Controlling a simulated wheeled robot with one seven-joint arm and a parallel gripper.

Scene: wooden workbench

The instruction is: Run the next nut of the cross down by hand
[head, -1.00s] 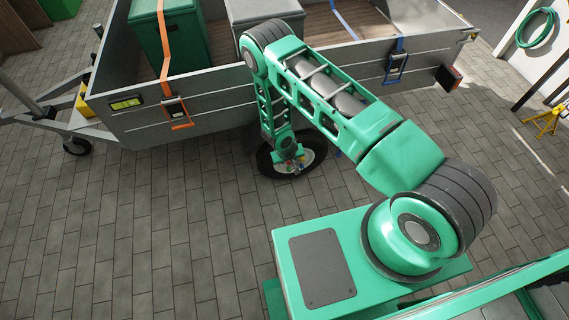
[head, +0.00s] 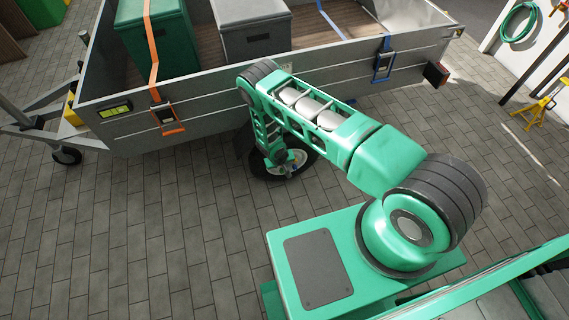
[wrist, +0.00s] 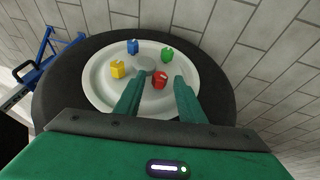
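The trailer wheel (head: 313,161) stands beside the trailer, partly hidden by my arm in the head view. In the wrist view its white rim (wrist: 98,88) faces me inside the dark tyre (wrist: 60,95). Around the grey hub (wrist: 146,64) sit a blue nut (wrist: 132,47), a green nut (wrist: 167,54), a yellow nut (wrist: 117,69) and a red nut (wrist: 160,80). My gripper (wrist: 160,84) is open in front of the rim, its green fingers apart with the red nut showing between them. I cannot tell whether they touch it or how far each nut is screwed down.
The grey trailer (head: 200,125) rises behind the wheel, with a green box (head: 165,45) and a grey box (head: 252,40) in its bed. A blue metal frame (wrist: 45,52) lies left of the tyre in the wrist view. The paving (head: 140,220) in front is clear.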

